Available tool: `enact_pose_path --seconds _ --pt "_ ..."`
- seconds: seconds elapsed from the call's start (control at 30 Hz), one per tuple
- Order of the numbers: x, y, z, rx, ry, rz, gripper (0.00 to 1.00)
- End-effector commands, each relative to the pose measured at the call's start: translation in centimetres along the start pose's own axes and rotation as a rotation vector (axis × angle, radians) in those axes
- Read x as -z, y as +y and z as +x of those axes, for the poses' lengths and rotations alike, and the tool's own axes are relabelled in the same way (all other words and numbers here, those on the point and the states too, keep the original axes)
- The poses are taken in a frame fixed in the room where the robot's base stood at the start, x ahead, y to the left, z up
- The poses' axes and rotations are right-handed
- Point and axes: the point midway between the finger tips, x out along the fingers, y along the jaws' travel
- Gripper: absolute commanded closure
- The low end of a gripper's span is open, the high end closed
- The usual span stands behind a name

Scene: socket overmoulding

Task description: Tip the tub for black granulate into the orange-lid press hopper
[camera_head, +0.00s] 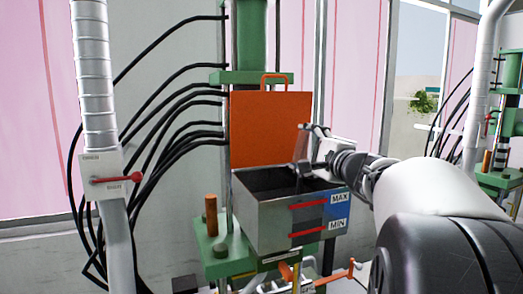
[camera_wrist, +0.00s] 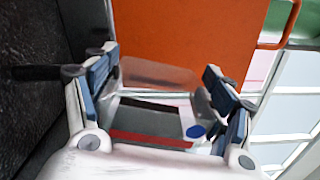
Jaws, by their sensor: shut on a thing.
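The press hopper (camera_head: 265,215) is a grey metal box with red MAX and MIN marks on its front. Its orange lid (camera_head: 270,128) stands open, upright at the back, and also shows in the wrist view (camera_wrist: 185,40). The hopper's inside is dark. My gripper (camera_head: 318,150) is over the right part of the hopper opening, in front of the lid. It is shut on a see-through tub (camera_head: 302,144), which looks tilted. In the wrist view the tub (camera_wrist: 160,75) sits between the fingers, with a dark area, a red band and a blue spot. I cannot tell how much granulate it holds.
A green press column (camera_head: 250,40) rises behind the lid, with black hoses running left. A pale pipe with a red lever (camera_head: 118,179) stands at the left. An orange peg (camera_head: 211,215) stands left of the hopper. Another green machine is at the right edge.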

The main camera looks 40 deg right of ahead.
Motion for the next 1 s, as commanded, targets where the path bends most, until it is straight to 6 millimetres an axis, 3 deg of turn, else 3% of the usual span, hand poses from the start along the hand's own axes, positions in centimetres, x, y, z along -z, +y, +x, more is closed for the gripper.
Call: enact_pose_path --seconds 1.0 --pt "-0.44 -0.10 -0.01 0.003 -0.002 -0.055 0.86"
